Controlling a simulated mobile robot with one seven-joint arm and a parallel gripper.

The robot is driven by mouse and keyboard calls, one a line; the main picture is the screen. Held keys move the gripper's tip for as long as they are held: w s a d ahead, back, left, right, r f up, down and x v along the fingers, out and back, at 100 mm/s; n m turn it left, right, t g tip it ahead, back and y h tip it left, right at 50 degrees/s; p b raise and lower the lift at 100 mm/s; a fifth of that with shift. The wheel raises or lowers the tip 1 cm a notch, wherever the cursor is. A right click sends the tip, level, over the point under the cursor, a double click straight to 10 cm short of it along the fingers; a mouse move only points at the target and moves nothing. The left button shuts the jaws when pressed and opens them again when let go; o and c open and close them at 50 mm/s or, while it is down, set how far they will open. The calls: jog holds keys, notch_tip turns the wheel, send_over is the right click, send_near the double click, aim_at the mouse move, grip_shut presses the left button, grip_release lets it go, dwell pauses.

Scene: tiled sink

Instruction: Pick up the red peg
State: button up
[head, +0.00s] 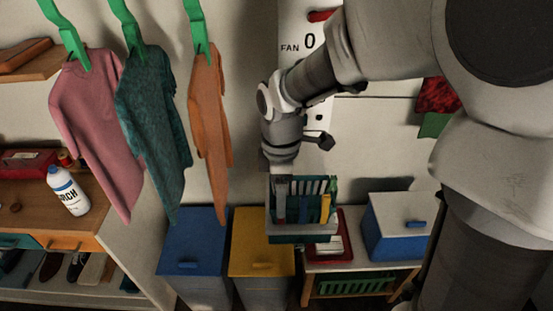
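My gripper (281,198) points down at the left part of a teal-and-grey basket (300,238). Its fingers overlap the basket in the picture, and I cannot tell whether they touch it or are open or shut. Several pale upright strips and a yellow piece (325,208) show in the basket; they are too small to identify surely. I cannot make out a red peg there; it may be hidden by my gripper or the basket wall.
A blue bin (195,255) and a yellow bin (261,258) stand left of the basket. A red-edged item (331,250) and a blue box with a white lid (397,220) are on the right.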

notch_tip(320, 180, down, 5)
jog(key=shift+d+f, duration=0.1)
jog(key=shift+f, duration=0.05)
grip_shut()
dwell(0.4)
